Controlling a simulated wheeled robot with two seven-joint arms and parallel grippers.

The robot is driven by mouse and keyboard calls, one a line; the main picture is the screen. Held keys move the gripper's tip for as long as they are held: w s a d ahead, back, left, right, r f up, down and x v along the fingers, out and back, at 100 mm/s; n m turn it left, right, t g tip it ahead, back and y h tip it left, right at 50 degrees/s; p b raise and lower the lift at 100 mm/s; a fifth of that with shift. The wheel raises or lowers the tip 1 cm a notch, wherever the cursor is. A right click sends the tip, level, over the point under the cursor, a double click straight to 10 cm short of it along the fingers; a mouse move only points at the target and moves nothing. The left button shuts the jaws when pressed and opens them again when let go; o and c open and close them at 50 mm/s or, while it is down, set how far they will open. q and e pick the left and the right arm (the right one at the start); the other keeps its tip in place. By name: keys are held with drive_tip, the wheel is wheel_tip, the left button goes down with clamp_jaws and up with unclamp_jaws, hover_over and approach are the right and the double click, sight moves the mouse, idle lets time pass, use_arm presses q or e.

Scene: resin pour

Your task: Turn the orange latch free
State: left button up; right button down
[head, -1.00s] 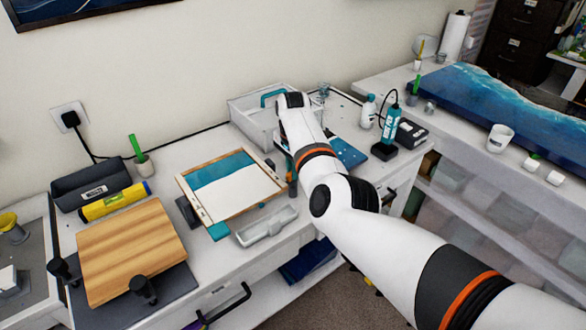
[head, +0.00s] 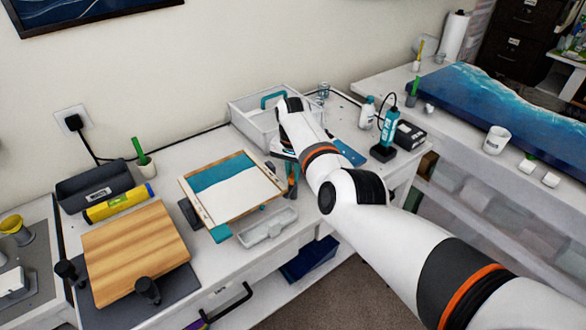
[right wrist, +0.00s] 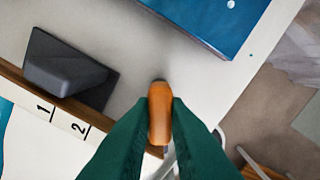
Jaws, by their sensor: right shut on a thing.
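The orange latch (right wrist: 159,112) shows in the right wrist view as a rounded upright tab at the edge of the wooden frame. My right gripper (right wrist: 160,118) is shut on it, with one green finger on each side. Its lower part is hidden between the fingers. In the head view the gripper (head: 292,184) is small and mostly behind my forearm, at the right edge of the wooden frame (head: 237,216) with its blue and white panel. How far the latch is turned cannot be told. My left gripper is not in view.
A dark grey block (right wrist: 65,65) sits by the frame's numbered edge in the right wrist view, and a blue flat item (right wrist: 205,18) lies beyond. A white tray (head: 240,112) stands behind the frame. A clear dish (head: 267,228) lies in front.

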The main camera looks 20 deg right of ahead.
drive_tip(key=n+p, duration=0.1)
drive_tip(key=n, duration=0.4)
drive_tip(key=shift+r+n, duration=0.1)
drive_tip(key=shift+n, duration=0.2)
drive_tip(key=n, duration=0.6)
drive_tip(key=shift+w, duration=0.1)
drive_tip(key=shift+n, duration=0.3)
drive_tip(key=c, duration=1.4)
unclamp_jaws()
